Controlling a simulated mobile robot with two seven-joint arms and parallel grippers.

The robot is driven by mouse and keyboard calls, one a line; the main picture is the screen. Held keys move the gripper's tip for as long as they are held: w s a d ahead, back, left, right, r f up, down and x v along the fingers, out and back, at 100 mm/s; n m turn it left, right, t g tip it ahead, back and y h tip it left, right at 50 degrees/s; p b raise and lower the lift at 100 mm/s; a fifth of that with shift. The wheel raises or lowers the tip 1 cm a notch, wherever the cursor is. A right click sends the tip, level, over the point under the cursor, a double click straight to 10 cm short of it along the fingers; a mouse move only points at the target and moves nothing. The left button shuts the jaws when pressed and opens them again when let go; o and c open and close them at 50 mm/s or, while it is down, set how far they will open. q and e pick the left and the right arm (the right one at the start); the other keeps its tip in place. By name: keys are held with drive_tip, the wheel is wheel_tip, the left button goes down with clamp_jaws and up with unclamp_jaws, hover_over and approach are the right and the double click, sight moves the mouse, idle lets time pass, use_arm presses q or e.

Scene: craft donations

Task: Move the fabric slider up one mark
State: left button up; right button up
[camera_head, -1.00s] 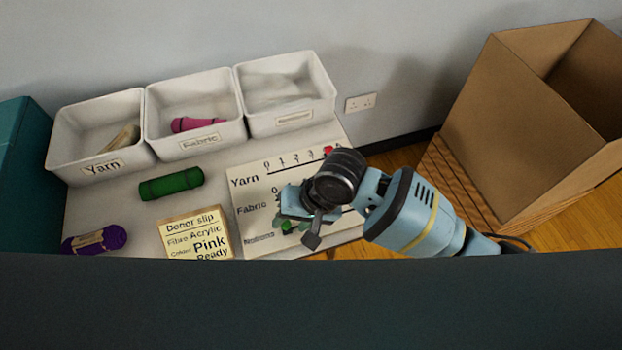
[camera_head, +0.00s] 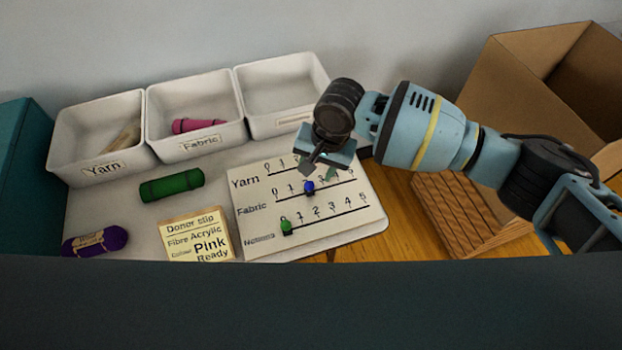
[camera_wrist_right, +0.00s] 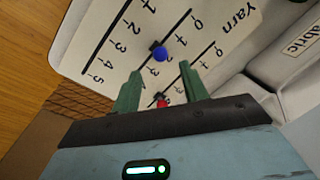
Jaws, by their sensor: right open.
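The slider board (camera_head: 355,223) lies at the table's right end, with Yarn, Fabric and Notions lines. The blue slider (camera_head: 309,187) is on the Fabric line, at about mark 2; it also shows in the right wrist view (camera_wrist_right: 160,54). The green slider (camera_head: 286,226) is at 0 on the Notions line. The red slider (camera_wrist_right: 163,103) is on the Yarn line, seen between my right fingers in the wrist view and hidden in the head view. My right gripper (camera_head: 322,172) is open and empty above the board's far side; its green fingers (camera_wrist_right: 158,88) are apart. My left gripper is not in view.
White Yarn (camera_head: 66,140), Fabric (camera_head: 158,125) and third (camera_head: 250,105) bins stand along the back. A green roll (camera_head: 172,186), purple yarn (camera_head: 95,241) and donor slip (camera_head: 198,237) lie in front. A cardboard box (camera_head: 520,90) stands right.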

sight(311, 183)
drive_tip(key=f, duration=0.3)
drive_tip(key=a+f+b, duration=0.1)
drive_tip(key=f, duration=0.2)
drive_tip(key=shift+w+a, duration=0.1)
drive_tip(key=shift+w, duration=0.05)
clamp_jaws()
